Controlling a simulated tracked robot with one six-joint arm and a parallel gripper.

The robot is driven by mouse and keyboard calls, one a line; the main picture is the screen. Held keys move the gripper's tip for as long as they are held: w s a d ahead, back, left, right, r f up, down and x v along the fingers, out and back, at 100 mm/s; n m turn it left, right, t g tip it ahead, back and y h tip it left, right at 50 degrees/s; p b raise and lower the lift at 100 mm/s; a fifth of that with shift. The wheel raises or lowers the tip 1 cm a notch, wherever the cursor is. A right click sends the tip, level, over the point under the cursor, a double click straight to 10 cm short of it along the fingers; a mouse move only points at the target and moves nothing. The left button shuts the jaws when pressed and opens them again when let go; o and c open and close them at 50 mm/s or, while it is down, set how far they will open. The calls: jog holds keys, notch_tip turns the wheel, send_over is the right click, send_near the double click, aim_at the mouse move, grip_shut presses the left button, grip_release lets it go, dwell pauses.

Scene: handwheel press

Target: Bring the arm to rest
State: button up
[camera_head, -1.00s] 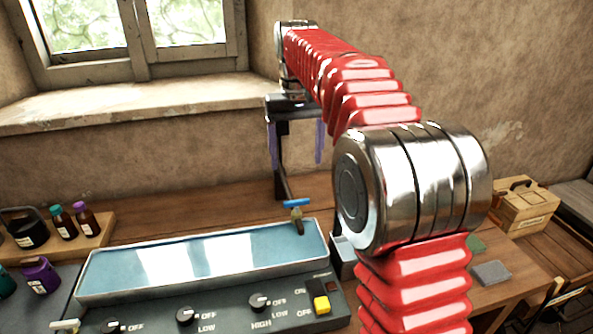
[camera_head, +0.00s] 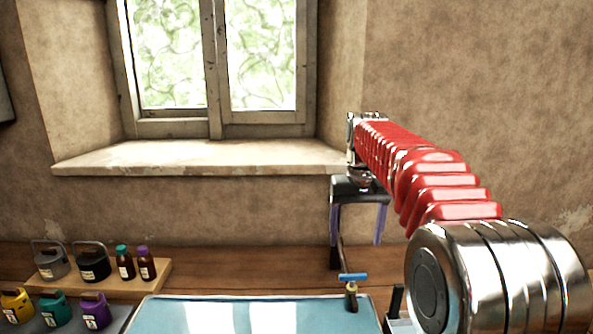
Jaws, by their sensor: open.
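My gripper (camera_head: 357,222) hangs at the end of my red, ribbed arm with its fingers pointing down. The two purple-lined fingers are spread wide apart, and nothing is held between them. It is in front of the wall, above the back edge of the wooden bench. A dark upright post with a blue-handled tap (camera_head: 352,278) shows below it, and the gripper appears clear of the tap. My arm reaches in from the lower right.
A blue water bath (camera_head: 230,314) lies at the bottom. Two bottles (camera_head: 135,264) and two lidded jugs stand on a wooden shelf (camera_head: 163,275) at left; yellow, teal and purple containers (camera_head: 95,311) stand in front. A window sill (camera_head: 200,158) juts out behind.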

jog(key=s+f+t, duration=0.2)
jog(key=s+f, duration=0.1)
jog(key=s, duration=1.3)
jog(key=s+f+t, duration=0.3)
jog(key=s, duration=1.2)
jog(key=shift+s+f, duration=0.35)
